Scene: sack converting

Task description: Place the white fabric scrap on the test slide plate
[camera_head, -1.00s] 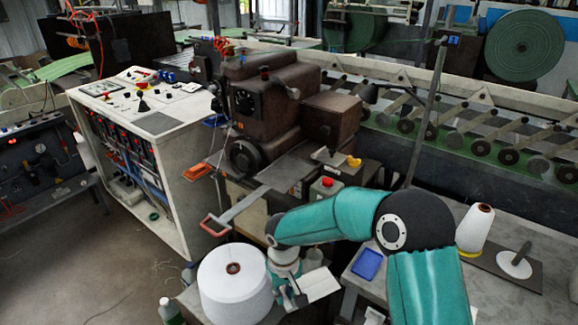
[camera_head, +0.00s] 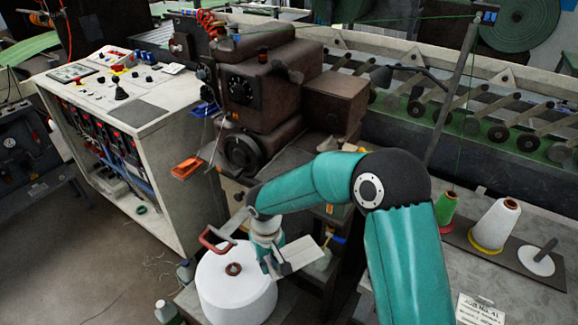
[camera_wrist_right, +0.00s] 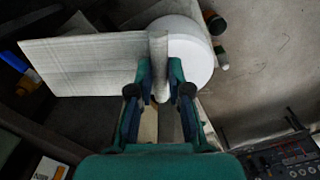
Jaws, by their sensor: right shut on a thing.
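The white fabric scrap (camera_head: 301,252) is a flat, pale, woven piece held out to the right of my right gripper (camera_head: 270,262). In the right wrist view the scrap (camera_wrist_right: 85,63) spreads left from between the fingertips (camera_wrist_right: 160,92), with a folded edge in the grip. My right gripper is shut on it, beside and above the big white thread package. A flat metal arm with a red handle (camera_head: 213,240), which looks like the test slide, lies just left of the gripper. Its plate is largely hidden behind my right arm. My left gripper is not in view.
The big white thread package (camera_head: 236,288) stands close under the gripper. The brown machine (camera_head: 265,95) rises behind my arm. A control cabinet (camera_head: 110,100) stands at left. White (camera_head: 496,225) and green (camera_head: 446,207) cones and a job card (camera_head: 478,310) are on the right table.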

